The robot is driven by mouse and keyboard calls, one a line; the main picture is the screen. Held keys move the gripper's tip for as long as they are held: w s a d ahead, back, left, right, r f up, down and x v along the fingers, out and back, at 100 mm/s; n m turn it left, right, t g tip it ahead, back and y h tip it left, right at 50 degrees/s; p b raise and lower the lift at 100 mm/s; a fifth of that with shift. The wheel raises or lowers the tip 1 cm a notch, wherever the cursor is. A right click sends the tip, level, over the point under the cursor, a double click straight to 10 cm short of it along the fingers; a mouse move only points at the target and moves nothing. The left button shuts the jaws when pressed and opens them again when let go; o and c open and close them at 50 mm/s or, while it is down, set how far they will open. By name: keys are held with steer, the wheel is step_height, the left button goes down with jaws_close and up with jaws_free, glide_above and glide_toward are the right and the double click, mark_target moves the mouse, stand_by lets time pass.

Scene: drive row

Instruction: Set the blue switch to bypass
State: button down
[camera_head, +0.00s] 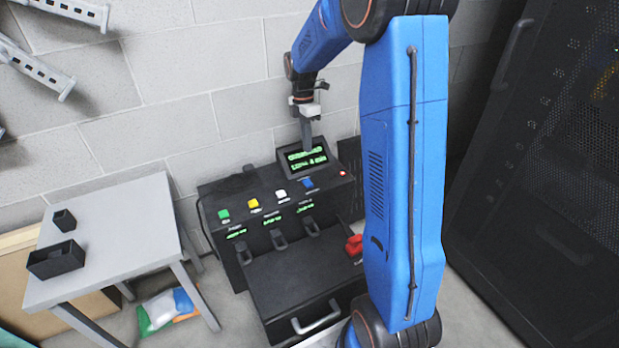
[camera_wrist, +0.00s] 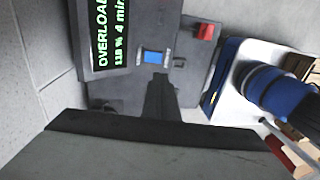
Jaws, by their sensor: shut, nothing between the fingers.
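The blue switch (camera_head: 308,183) is the rightmost of a row of coloured switches, after green, yellow and white, on the sloped top of a black console (camera_head: 240,198). In the wrist view the blue switch (camera_wrist: 155,57) lies just beyond my fingertips. My gripper (camera_head: 307,147) is shut and empty, pointing down above the console, in front of the lit display in the head view. In the wrist view my gripper (camera_wrist: 160,78) shows as one narrow dark shape. I cannot tell whether it touches the switch, and the switch's position label is too small to read.
A small red button (camera_wrist: 205,31) sits near the blue switch. A red handle (camera_head: 354,245) is on the lower front. A grey table (camera_head: 120,215) stands left, a dark cabinet (camera_head: 545,180) right.

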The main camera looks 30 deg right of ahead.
mark_target(308, 183)
steer(key=f, duration=0.4)
steer(key=s+f, duration=0.1)
steer(key=f, duration=0.4)
steer(key=s+f, duration=0.1)
steer(key=f, duration=0.4)
steer(key=shift+s+f, duration=0.15)
stand_by(0.5)
steer(key=shift+w+r, duration=0.2)
steer(key=shift+w, duration=0.6)
steer(key=shift+r, duration=0.15)
